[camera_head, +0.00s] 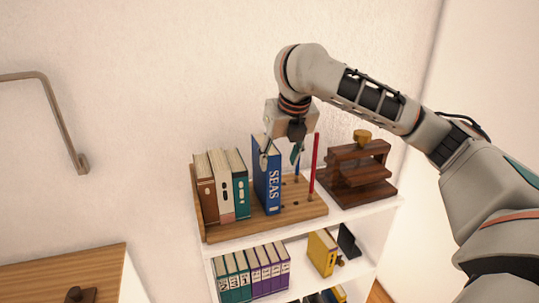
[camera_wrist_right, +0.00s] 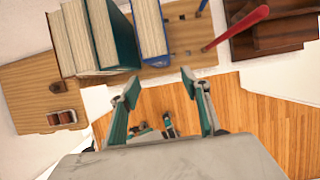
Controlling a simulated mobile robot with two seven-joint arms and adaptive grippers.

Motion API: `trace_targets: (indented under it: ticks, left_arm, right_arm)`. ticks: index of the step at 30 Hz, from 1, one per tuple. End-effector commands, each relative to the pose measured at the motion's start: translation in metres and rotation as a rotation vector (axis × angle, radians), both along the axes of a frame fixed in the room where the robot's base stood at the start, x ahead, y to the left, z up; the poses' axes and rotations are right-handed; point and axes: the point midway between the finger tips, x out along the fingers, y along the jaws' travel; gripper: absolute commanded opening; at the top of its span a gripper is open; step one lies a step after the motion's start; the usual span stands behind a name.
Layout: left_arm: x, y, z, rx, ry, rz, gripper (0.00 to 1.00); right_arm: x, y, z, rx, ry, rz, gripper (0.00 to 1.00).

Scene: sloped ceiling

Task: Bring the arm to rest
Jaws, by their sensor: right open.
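My right gripper (camera_head: 281,155) is at the end of the arm that comes in from the right, hanging over the wooden book rack on the shelf top. In the right wrist view its two fingers (camera_wrist_right: 160,88) are spread, with nothing between them. A blue book marked SEAS (camera_head: 268,180) stands upright in the rack, close to the fingers in the head view; whether they touch it I cannot tell. The blue book also shows in the right wrist view (camera_wrist_right: 150,30), just beyond the fingertips. My left gripper is not in view.
Several books (camera_head: 222,185) stand at the rack's (camera_head: 228,231) left. A red rod (camera_head: 314,163) rises near its right end. A dark wooden press (camera_head: 357,172) stands right of it. The shelf unit (camera_head: 290,234) holds more books (camera_head: 251,270) below. A metal rail (camera_head: 62,120) is at left.

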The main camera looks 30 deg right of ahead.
Motion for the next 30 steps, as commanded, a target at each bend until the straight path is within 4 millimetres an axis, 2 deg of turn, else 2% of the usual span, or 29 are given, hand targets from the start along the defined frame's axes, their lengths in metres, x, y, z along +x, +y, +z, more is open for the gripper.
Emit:
trace_targets:
  ticks: [7, 11, 20, 24, 30]
  left_arm:
    - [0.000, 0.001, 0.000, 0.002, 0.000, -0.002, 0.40]
    - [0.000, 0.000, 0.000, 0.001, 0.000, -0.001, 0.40]
    - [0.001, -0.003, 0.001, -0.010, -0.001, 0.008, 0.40]
    - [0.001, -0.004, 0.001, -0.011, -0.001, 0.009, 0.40]
    - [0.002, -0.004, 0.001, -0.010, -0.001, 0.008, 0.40]
  right_arm:
    - [0.000, 0.001, -0.001, 0.001, 0.000, -0.001, 0.47]
    - [0.003, 0.013, -0.017, 0.018, -0.010, -0.019, 0.47]
    - [0.010, 0.088, -0.102, 0.202, -0.097, -0.185, 0.47]
    - [0.004, 0.122, -0.137, 0.335, -0.136, -0.304, 0.47]
    - [-0.012, 0.156, -0.180, 0.540, -0.177, -0.522, 0.47]
